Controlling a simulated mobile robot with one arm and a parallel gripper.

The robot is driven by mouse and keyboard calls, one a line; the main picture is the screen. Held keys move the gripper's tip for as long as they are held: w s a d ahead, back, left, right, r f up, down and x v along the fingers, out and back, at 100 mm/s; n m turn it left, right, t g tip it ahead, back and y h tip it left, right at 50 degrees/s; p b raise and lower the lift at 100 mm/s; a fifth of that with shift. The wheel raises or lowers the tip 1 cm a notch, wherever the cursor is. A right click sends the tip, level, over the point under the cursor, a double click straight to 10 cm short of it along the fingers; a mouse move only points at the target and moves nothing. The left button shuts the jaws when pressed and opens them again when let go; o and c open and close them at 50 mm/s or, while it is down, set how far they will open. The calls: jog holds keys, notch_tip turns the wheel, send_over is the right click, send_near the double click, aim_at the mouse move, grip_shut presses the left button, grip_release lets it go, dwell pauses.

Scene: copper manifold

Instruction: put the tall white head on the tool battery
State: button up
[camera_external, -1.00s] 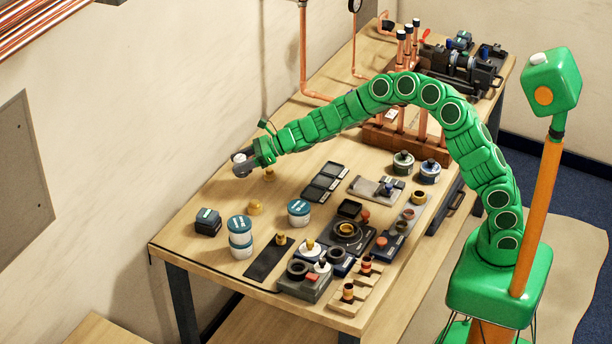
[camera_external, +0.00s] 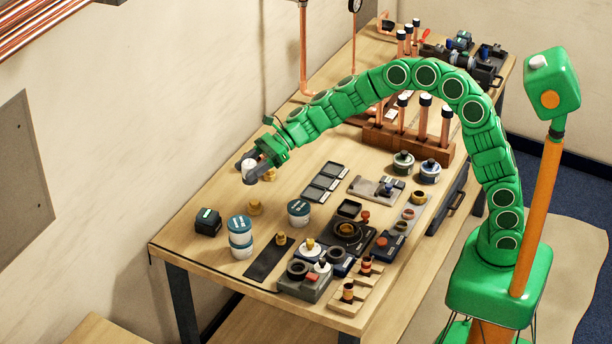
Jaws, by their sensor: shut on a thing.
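My gripper (camera_external: 250,172) is over the far left part of the workbench, pointing down and left. It is shut on a small pale piece (camera_external: 246,158), which I take for the tall white head. The grey fingers hide most of it, so its full shape and its gap to the bench cannot be told. A dark block with a teal top (camera_external: 208,221), which looks like the tool battery, stands at the bench's left edge. It is apart from my gripper, nearer the camera and to the left.
A stack of white tins with teal lids (camera_external: 240,238) stands right of the dark block. A single tin (camera_external: 298,212) and a brass piece (camera_external: 255,208) are close by. Dark trays (camera_external: 325,182) lie right of my gripper. The bench's front is crowded with fittings.

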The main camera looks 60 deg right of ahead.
jog(key=shift+s+a, duration=0.2)
jog(key=shift+w+a, duration=0.15)
jog(key=shift+w, duration=0.05)
jog(key=w+a+f, duration=0.1)
jog(key=w+f, duration=0.1)
jog(key=w, duration=0.1)
jog(key=w+a+f, duration=0.2)
jog(key=w+f, duration=0.1)
jog(key=w, duration=0.1)
jog(key=w+a+f, duration=0.1)
jog(key=w+f, duration=0.2)
jog(key=shift+w+a, duration=0.15)
jog(key=shift+w, duration=0.25)
jog(key=shift+w+a+f, duration=0.2)
jog(key=shift+w+f, duration=0.2)
jog(key=shift+f, duration=0.1)
jog(key=shift+w+a+f, duration=0.15)
jog(key=shift+w+f, duration=0.25)
jog(key=shift+f, duration=1.5)
jog(key=shift+f, duration=0.1)
jog(key=o, duration=1.1)
